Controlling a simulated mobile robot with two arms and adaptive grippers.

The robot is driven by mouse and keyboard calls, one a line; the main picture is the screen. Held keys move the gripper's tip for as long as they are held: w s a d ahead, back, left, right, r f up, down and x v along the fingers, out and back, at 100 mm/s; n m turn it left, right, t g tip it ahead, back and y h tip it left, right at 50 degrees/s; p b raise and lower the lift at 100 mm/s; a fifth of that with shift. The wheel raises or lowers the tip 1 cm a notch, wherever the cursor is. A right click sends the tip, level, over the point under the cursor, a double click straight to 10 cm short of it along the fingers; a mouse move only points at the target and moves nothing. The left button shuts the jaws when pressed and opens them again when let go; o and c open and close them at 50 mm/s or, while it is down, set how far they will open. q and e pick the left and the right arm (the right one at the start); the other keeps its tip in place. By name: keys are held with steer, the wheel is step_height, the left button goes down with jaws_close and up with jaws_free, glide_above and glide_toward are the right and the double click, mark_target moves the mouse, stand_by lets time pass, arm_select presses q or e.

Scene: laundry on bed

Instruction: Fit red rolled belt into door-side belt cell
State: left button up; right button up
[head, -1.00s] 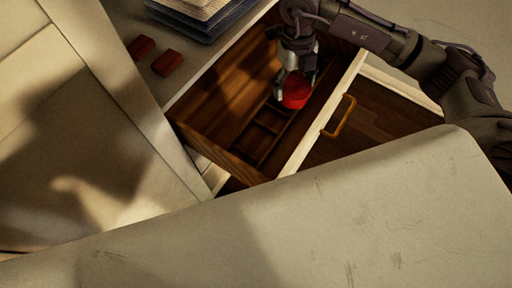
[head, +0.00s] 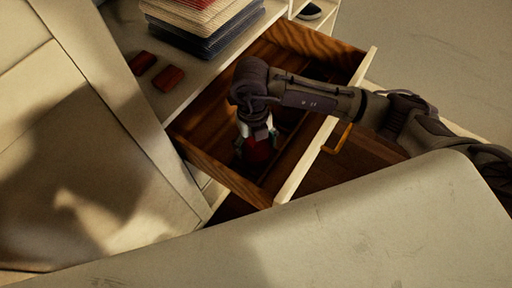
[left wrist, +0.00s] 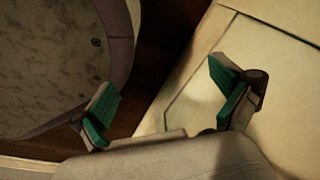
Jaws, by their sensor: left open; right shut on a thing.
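The red rolled belt (head: 259,153) is low inside the open wooden drawer (head: 222,172), in shadow. My right gripper (head: 256,143) points down into the drawer and is shut on the belt. My right forearm and wrist cover much of the drawer, and the belt cells under the belt are mostly hidden. I cannot tell whether the belt is inside a cell or above it. My left gripper (left wrist: 165,92) shows only in the left wrist view. Its green-padded fingers are wide apart with nothing between them.
Folded clothes (head: 205,22) are stacked on the shelf top above the drawer. Two dark red blocks (head: 168,78) lie on that surface to the left. A large pale surface fills the foreground.

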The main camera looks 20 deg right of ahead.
steer(key=shift+f, duration=1.2)
steer(key=o, duration=1)
arm_select(q)
steer(key=shift+w+d+r, duration=0.1)
steer(key=shift+w+r, duration=0.55)
steer(key=shift+w, duration=0.15)
arm_select(e)
steer(key=shift+o, duration=1.3)
steer(key=shift+r, duration=0.1)
steer(key=r, duration=0.4)
steer(key=w+r, duration=0.1)
steer(key=r, duration=0.3)
steer(key=r+p, duration=0.1)
steer(key=r, duration=0.2)
steer(key=shift+w+r, duration=0.2)
steer(key=shift+r, duration=0.2)
arm_select(q)
steer(key=s+f, duration=0.2)
steer(key=s, duration=0.2)
steer(key=shift+a+f, duration=0.35)
steer(key=shift+f, duration=0.05)
